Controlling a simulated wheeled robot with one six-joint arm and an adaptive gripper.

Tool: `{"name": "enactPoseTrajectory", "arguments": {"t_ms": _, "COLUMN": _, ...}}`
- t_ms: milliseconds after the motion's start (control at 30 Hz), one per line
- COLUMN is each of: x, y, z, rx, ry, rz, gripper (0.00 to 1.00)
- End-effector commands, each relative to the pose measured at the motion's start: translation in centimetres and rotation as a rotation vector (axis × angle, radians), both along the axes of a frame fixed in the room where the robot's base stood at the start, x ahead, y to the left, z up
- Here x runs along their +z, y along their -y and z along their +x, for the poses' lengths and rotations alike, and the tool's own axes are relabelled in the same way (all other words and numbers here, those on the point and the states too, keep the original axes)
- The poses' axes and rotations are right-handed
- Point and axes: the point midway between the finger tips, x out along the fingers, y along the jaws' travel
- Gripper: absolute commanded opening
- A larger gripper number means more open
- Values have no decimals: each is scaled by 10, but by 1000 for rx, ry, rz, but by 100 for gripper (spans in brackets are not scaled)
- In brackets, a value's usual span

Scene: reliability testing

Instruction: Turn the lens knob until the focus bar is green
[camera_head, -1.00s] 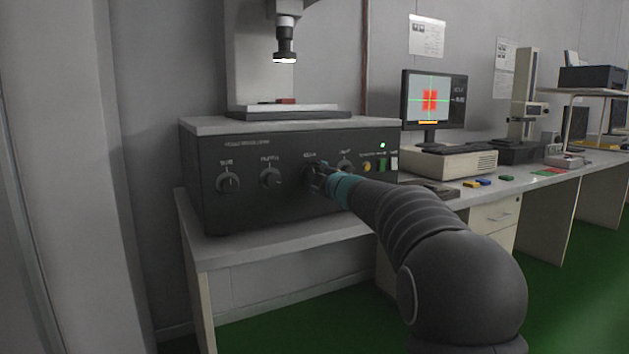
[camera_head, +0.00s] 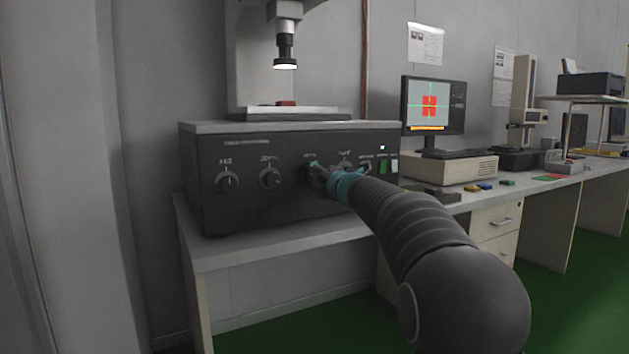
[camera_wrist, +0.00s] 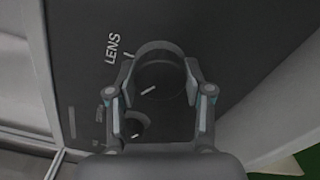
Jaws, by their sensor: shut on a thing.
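The lens knob (camera_wrist: 160,80) is a dark round knob with a white pointer line, beside the LENS label in the wrist view. My gripper (camera_wrist: 160,88) is shut on it, one finger on each side. In the head view my gripper (camera_head: 318,180) reaches the dark control box (camera_head: 250,205) and hides most of the knob.
Other knobs sit on the panel, two to the left (camera_head: 227,182) and one partly hidden to the right. A microscope head (camera_head: 285,50) hangs above a stage (camera_head: 290,112). Small coloured blocks (camera_head: 485,187) lie on the bench.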

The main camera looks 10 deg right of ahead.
Motion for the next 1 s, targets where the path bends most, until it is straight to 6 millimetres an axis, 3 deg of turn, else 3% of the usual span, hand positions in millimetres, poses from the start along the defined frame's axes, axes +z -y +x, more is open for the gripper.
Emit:
{"name": "enactPoseTrajectory", "arguments": {"t_ms": 633, "x": -1, "y": 0, "z": 0, "rx": 1, "ry": 14, "rz": -49, "gripper": 16}}
{"name": "enactPoseTrajectory", "arguments": {"t_ms": 667, "x": -1, "y": -1, "z": 0, "rx": 1, "ry": 14, "rz": -49, "gripper": 56}}
{"name": "enactPoseTrajectory", "arguments": {"t_ms": 733, "x": -1, "y": 0, "z": 0, "rx": 1, "ry": 14, "rz": -49, "gripper": 73}}
{"name": "enactPoseTrajectory", "arguments": {"t_ms": 1000, "x": -1, "y": 0, "z": 0, "rx": 0, "ry": 15, "rz": -48, "gripper": 76}}
